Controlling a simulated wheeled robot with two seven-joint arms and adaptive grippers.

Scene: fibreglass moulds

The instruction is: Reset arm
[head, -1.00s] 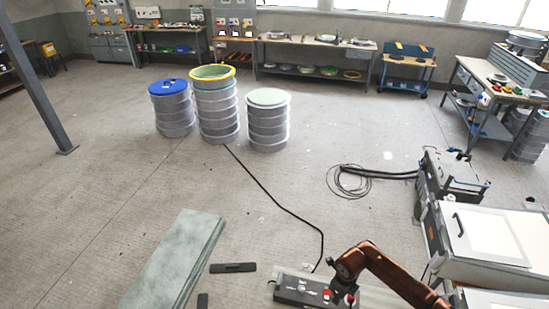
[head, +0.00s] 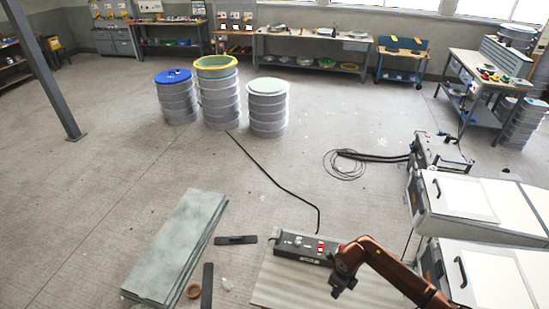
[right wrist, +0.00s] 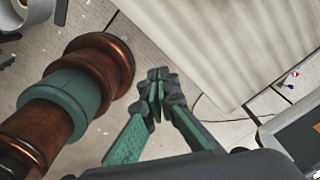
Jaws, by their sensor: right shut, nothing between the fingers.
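My right arm comes in from the lower right of the head view. Its gripper (head: 342,284) hangs over the light ribbed board, to the right of and below the black control box (head: 305,246). In the right wrist view the two green-padded fingers of the right gripper (right wrist: 157,85) meet at the tips, with nothing between them. The ribbed board (right wrist: 225,45) lies beyond the fingertips there. My left gripper does not show in any view.
A grey-green slab stack (head: 178,245) lies on the floor at left. Stacked drums (head: 218,100) stand mid-floor, with a black cable from them to the box. White-topped cabinets (head: 480,205) stand at right. Open floor lies between.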

